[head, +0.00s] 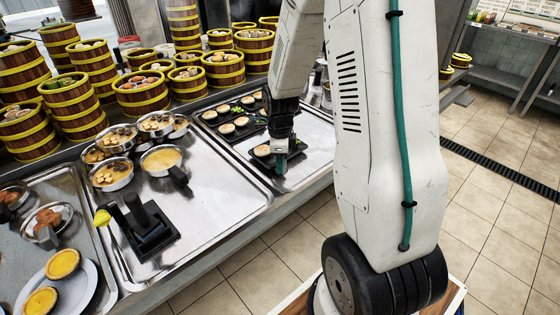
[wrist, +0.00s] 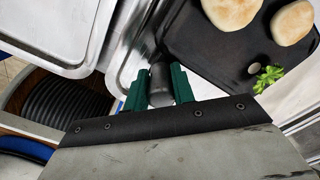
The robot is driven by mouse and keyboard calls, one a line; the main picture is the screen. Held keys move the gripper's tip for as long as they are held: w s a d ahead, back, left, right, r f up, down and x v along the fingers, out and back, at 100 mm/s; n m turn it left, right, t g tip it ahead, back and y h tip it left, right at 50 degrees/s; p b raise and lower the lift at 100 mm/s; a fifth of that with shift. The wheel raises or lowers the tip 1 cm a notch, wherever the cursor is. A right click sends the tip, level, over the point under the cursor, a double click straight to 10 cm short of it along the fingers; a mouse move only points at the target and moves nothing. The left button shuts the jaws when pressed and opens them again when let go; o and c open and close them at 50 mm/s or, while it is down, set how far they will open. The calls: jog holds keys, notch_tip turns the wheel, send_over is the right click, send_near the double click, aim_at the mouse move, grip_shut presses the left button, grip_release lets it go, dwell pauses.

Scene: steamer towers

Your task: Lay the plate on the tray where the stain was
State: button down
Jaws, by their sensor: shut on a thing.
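My gripper (head: 281,163) points down over the right-hand metal tray (head: 222,167). In the wrist view its green fingers (wrist: 158,88) are closed on a short dark grey piece, which looks like the handle of a black plate (wrist: 213,52). The plate carries pale round buns (wrist: 231,10) and a green garnish (wrist: 267,77). In the head view the plate (head: 296,150) is partly hidden behind my gripper. I cannot tell whether it touches the surface beneath. No stain shows clearly in either view.
Other black plates with buns (head: 227,128) lie just beyond my gripper. Metal bowls (head: 112,174) and a black stand (head: 145,232) are on the tray to the left. Bamboo steamer towers (head: 142,95) line the back. The tray's front middle is bare.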

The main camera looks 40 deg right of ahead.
jog(key=shift+f, duration=0.4)
jog(key=c, duration=1.4)
grip_release()
jog(key=shift+s+a, duration=0.15)
jog(key=shift+w+d+r, duration=0.15)
jog(key=shift+r, duration=0.95)
jog(key=shift+w+d+r, duration=0.2)
jog(key=shift+r, duration=0.9)
jog(key=shift+w+d+r, duration=0.15)
jog(key=shift+r, duration=0.95)
